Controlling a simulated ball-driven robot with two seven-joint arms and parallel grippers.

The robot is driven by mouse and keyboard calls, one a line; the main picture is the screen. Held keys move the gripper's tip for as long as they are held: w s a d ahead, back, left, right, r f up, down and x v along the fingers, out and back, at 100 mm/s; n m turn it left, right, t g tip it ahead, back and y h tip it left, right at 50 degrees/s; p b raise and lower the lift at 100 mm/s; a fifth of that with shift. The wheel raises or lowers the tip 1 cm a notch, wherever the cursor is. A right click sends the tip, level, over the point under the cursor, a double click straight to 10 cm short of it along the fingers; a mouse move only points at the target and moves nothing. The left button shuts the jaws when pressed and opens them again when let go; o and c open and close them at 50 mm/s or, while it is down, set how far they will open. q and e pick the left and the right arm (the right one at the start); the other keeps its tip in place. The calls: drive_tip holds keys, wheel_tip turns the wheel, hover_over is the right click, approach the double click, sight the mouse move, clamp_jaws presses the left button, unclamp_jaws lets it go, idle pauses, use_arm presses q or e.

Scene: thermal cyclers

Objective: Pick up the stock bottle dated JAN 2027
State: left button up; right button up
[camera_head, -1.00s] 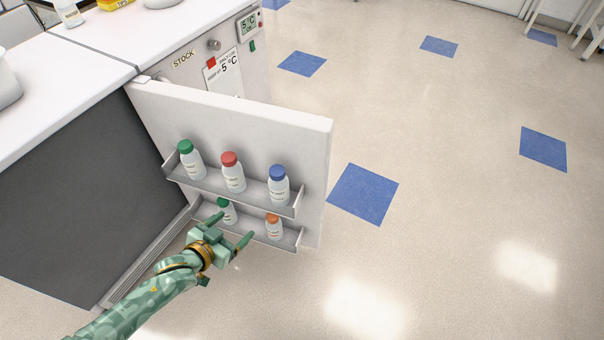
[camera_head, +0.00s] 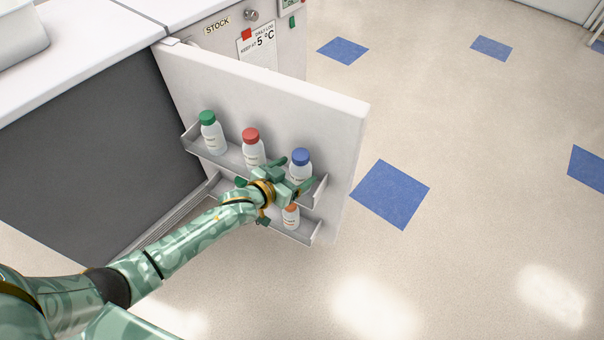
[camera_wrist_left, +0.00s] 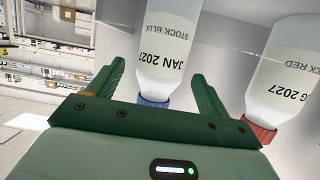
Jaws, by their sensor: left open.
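The stock bottle with the blue cap (camera_head: 301,157) stands on the upper door shelf, at its right end. In the left wrist view the picture is upside down, and this bottle (camera_wrist_left: 168,45) reads "STOCK BLUE" and "JAN 2027". My left gripper (camera_head: 292,172) is open at the bottle, its fingers on either side of it; the wrist view shows the bottle between the two fingers (camera_wrist_left: 157,70), with gaps beside it. The lower part of the bottle is hidden by the gripper in the head view. My right gripper is not in view.
A red-capped bottle (camera_head: 252,145), marked "STOCK RED" in the wrist view (camera_wrist_left: 285,70), stands close by; a green-capped one (camera_head: 211,133) is farther left. An orange-capped bottle (camera_head: 291,216) is on the lower shelf. The open fridge door (camera_head: 335,125) backs the shelves; floor beyond is clear.

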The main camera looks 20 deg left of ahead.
sight(293, 174)
use_arm(q)
drive_tip(key=x, duration=0.1)
drive_tip(key=b+x, duration=0.1)
drive_tip(key=x, duration=0.1)
drive_tip(key=shift+s+f, duration=0.1)
drive_tip(key=shift+f, duration=0.25)
drive_tip(key=shift+w, duration=0.2)
drive_tip(key=shift+r, duration=0.25)
drive_tip(key=c, duration=1.3)
drive_tip(key=shift+o, duration=0.2)
